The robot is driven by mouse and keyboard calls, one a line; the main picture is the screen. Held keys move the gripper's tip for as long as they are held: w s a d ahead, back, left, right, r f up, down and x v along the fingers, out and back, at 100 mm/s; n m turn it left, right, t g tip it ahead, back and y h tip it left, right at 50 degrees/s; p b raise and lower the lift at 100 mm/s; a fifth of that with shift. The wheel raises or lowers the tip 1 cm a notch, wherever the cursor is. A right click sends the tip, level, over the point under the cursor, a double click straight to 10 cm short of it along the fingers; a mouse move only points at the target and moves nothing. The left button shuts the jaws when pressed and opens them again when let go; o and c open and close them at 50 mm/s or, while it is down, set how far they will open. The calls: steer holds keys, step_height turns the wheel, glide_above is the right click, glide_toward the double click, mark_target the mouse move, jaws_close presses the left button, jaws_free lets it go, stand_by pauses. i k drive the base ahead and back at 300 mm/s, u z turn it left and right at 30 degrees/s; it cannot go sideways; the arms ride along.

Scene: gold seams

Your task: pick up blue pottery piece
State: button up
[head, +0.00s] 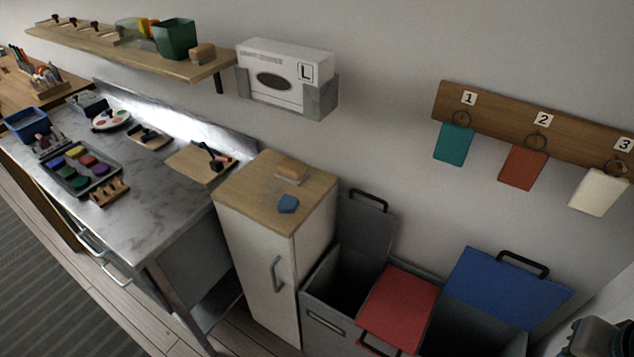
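The blue pottery piece (288,204) is a small flat angular shard. It lies on the wooden top of the white cabinet (244,190), near the front right edge. Part of my gripper (597,338) shows at the bottom right corner as a dark shape, far from the blue piece. Its fingers cannot be made out, so I cannot tell whether it is open or shut.
A wooden-backed block (292,171) lies behind the piece. Bins with a red lid (400,306) and a blue lid (508,285) stand right of the cabinet. A marble counter (150,215) with trays is at left. A glove box (285,75) hangs above.

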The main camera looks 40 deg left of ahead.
mark_target(288, 203)
steer(key=k, duration=0.35)
steer(key=u, duration=1.75)
steer(key=i, duration=0.5)
steer(key=u, duration=0.05)
steer(key=k, duration=0.5)
steer(key=u, duration=1.6)
steer(key=i, duration=1.35)
steer(key=z, duration=2.35)
